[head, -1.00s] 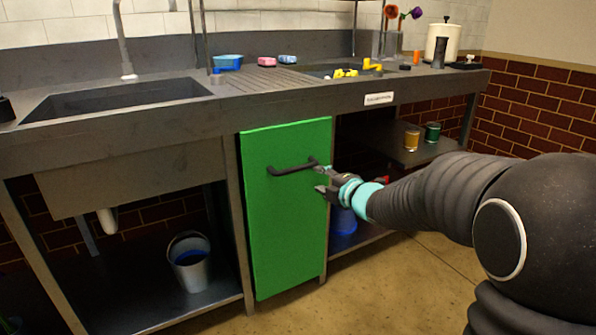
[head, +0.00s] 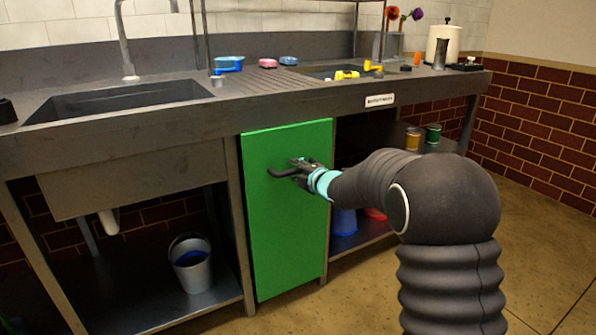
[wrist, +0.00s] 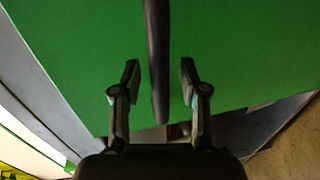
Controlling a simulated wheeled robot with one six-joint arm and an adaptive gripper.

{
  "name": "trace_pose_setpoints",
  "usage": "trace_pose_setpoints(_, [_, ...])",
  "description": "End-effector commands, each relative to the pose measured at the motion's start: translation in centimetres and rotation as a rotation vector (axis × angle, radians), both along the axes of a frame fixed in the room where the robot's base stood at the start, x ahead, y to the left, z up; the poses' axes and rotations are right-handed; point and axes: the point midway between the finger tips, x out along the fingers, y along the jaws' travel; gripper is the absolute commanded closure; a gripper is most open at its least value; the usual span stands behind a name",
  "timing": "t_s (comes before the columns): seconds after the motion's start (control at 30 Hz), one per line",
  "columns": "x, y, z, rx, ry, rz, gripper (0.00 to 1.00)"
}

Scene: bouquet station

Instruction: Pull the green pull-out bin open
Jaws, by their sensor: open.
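The green pull-out bin (head: 285,235) has a tall flat green front set under the counter, and it looks flush with the frame. A dark bar handle (head: 280,173) runs across its upper part. My gripper (head: 296,170) is at the right part of the handle. In the wrist view the handle (wrist: 158,60) passes between the two open fingers of my gripper (wrist: 160,82), with a gap on each side. The green front (wrist: 80,50) lies just beyond the fingertips. The handle's right end is partly hidden by my gripper in the head view.
A sink (head: 120,100) is at the left, with a grey bucket (head: 190,265) on the shelf below. A blue container (head: 344,222) stands on the lower shelf right of the bin. The floor (head: 365,295) in front of the bin is clear.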

Motion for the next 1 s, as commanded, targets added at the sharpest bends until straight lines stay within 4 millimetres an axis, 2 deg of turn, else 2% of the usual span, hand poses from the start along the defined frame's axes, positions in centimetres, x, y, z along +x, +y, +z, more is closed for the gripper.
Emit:
trace_pose_setpoints(0.27, [0.2, 0.1, -0.1, 0.001, 0.001, 0.0, 0.57])
trace_pose_setpoints(0.3, [0.2, 0.1, -0.1, 0.001, 0.001, 0.0, 0.59])
trace_pose_setpoints(0.47, [0.2, 0.1, -0.1, 0.001, 0.0, -0.001, 0.99])
trace_pose_setpoints(0.77, [0.1, 0.0, -0.1, 0.001, 0.0, -0.001, 1.0])
trace_pose_setpoints(1.0, [-0.6, -1.3, -0.1, 0.0, 0.001, -0.001, 1.0])
